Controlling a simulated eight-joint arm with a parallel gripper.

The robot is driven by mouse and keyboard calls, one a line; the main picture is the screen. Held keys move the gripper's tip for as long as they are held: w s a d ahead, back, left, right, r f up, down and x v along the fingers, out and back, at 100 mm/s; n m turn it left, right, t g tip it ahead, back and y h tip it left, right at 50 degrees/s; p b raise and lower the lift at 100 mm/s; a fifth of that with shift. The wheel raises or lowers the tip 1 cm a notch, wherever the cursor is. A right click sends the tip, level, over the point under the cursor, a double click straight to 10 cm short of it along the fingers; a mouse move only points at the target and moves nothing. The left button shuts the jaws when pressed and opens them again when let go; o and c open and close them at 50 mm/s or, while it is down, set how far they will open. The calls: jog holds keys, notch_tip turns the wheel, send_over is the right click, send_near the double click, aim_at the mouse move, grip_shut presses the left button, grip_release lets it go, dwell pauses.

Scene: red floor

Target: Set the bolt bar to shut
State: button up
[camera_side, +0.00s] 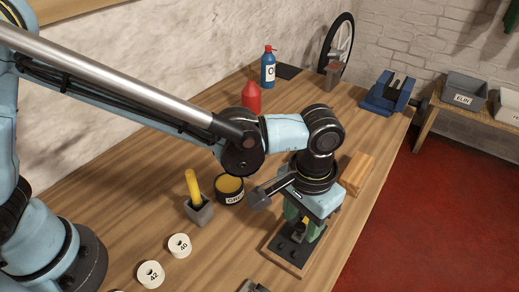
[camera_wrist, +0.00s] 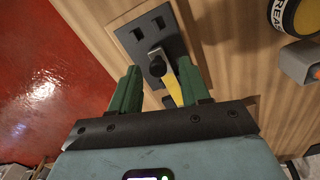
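The bolt's dark plate (camera_wrist: 147,22) lies on a light wooden board in the wrist view and has two square slots at its far end. A black knob (camera_wrist: 156,62) stands up on it, with a yellow bar (camera_wrist: 187,80) beside it running back toward my gripper. The plate (camera_side: 284,245) also shows in the side view, partly under my gripper. My gripper (camera_wrist: 158,68) is open, its green fingers on either side of the knob and yellow bar, apparently not touching them. Whether the bar sits in a slot is hard to tell.
A grease tin (camera_side: 229,189), a grey block (camera_side: 199,211) with a yellow handle, and two numbered white discs (camera_side: 179,246) stand left of my gripper. A wooden block (camera_side: 357,173) is close on its right. A red bottle (camera_side: 251,98) and blue vise (camera_side: 388,92) are farther back.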

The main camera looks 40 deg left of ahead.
notch_tip(320, 180, up, 12)
dwell(0.8)
jog(key=w+a+r+n+t+h, duration=0.1)
jog(key=w+a+n+t, duration=0.15)
jog(key=a, duration=1.35)
jog(key=s+a+f+t, duration=0.2)
jog(key=a, duration=0.5)
jog(key=s+a+f+t+y, duration=0.1)
jog(key=s+a+f+t, duration=0.1)
jog(key=a, duration=0.5)
jog(key=shift+s+a+t, duration=0.25)
jog(key=shift+s+t, duration=0.1)
jog(key=shift+s, duration=0.2)
jog(key=shift+n, duration=0.25)
